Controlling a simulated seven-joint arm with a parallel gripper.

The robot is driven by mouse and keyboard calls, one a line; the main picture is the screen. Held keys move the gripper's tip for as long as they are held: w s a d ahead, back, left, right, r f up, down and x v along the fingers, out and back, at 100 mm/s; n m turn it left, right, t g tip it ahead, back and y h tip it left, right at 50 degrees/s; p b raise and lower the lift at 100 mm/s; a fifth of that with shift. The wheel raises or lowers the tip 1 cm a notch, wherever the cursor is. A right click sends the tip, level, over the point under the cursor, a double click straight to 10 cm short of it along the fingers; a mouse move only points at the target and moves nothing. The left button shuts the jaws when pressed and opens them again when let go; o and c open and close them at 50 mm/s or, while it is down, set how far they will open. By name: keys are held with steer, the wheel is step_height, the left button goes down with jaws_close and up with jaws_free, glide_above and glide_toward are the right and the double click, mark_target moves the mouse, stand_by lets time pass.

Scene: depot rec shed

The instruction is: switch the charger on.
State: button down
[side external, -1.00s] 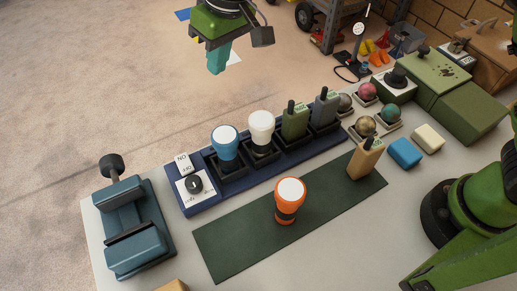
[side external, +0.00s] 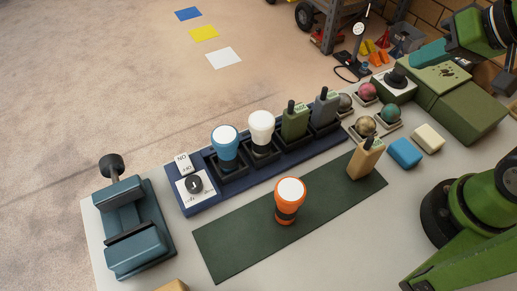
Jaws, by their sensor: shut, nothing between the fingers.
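The dark blue charger (side external: 215,198) lies along the table. Its slots hold a blue torch (side external: 225,148), a white torch (side external: 261,133), a green radio (side external: 295,122) and a grey radio (side external: 325,108). I cannot tell which setting the knob points to. My gripper (side external: 420,57) is shut and empty at the upper right, by the green box with the black knob, far from the charger knob. Its teal fingers point left.
An orange torch (side external: 287,203) and a tan radio (side external: 366,160) stand on a dark green mat (side external: 235,246). A blue-grey press-like device (side external: 135,235) is at the left. Green boxes (side external: 468,112), small balls and blue and cream blocks crowd the right. Space above the charger is clear.

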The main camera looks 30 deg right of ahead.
steer(key=w+a+f+n+g, duration=0.2)
steer(key=w+a+n, duration=0.2)
steer(key=a, duration=0.7)
steer(key=w+a+f+n+g, duration=0.2)
steer(key=w+a+n, duration=0.3)
steer(key=a, duration=0.7)
steer(key=w+a+f+n+g+y, duration=0.1)
steer(key=w+a+n, duration=0.3)
steer(key=a+n, duration=0.4)
steer(key=shift+w+a+f+g, duration=0.1)
steer(key=shift+a+f+g, duration=0.15)
steer(key=shift+a, duration=0.35)
steer(key=shift+w+a+f+g, duration=0.1)
steer(key=shift+a+f+g, duration=0.2)
steer(key=shift+a, duration=0.3)
steer(key=shift+a+f+g, duration=0.25)
steer(key=shift+a, duration=0.35)
steer(key=a+n, duration=0.1)
steer(key=w+a+r+n, duration=0.1)
steer(key=n, duration=0.1)
steer(key=a+r+n, duration=0.1)
steer(key=n, duration=0.1)
steer(key=shift+w+a, duration=0.2)
steer(key=shift+a, duration=0.05)
steer(key=shift+f, duration=0.1)
